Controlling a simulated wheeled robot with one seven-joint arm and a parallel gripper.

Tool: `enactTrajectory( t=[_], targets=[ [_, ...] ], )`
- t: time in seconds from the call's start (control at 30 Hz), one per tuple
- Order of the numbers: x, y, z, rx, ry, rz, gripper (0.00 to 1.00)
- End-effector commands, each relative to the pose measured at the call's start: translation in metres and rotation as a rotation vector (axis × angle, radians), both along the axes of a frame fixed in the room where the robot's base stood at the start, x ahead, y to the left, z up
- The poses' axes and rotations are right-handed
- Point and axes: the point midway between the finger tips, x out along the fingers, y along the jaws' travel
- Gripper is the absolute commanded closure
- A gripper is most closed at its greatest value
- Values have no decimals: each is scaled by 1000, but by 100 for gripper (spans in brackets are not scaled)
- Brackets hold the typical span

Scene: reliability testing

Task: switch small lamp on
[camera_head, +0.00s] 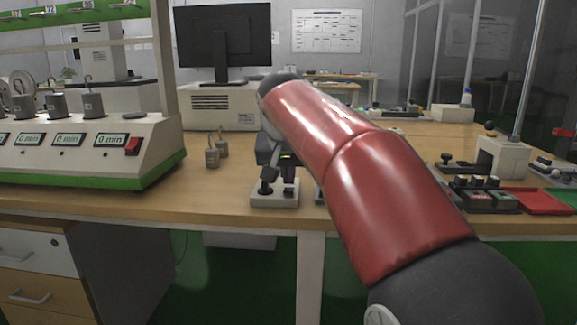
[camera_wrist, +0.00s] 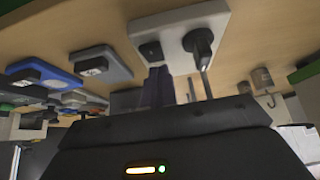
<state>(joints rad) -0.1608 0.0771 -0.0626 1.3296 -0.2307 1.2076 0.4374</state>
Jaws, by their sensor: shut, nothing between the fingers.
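A small white box (camera_head: 274,195) stands near the front edge of the wooden table, below my gripper (camera_head: 286,174). In the wrist view, the white box (camera_wrist: 180,29) carries a black square switch (camera_wrist: 151,50) on one side and a black round plug-like part (camera_wrist: 199,42) on the other. My gripper (camera_wrist: 158,72) is shut and empty, its fingertips close to the black switch. I cannot tell whether they touch it. I cannot make out a small lamp or any lit light for certain. My arm hides part of the table to the right of the box.
Hooked metal weights (camera_head: 212,153) stand left of the box, beside a large white and green timer machine (camera_head: 85,150). A monitor (camera_head: 223,43) stands behind. To the right are small component blocks (camera_head: 484,196) and a red tray (camera_head: 536,201). Bare table lies between the weights and the box.

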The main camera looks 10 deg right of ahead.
Motion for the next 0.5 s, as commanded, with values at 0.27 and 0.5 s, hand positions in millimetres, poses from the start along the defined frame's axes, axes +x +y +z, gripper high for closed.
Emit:
enactTrajectory(
  t=[0.27, 0.5],
  targets=[
    [0, 0, -1, 0, 0, 0, 100],
    [1, -1, 1, 9, 39, -1, 100]
  ],
)
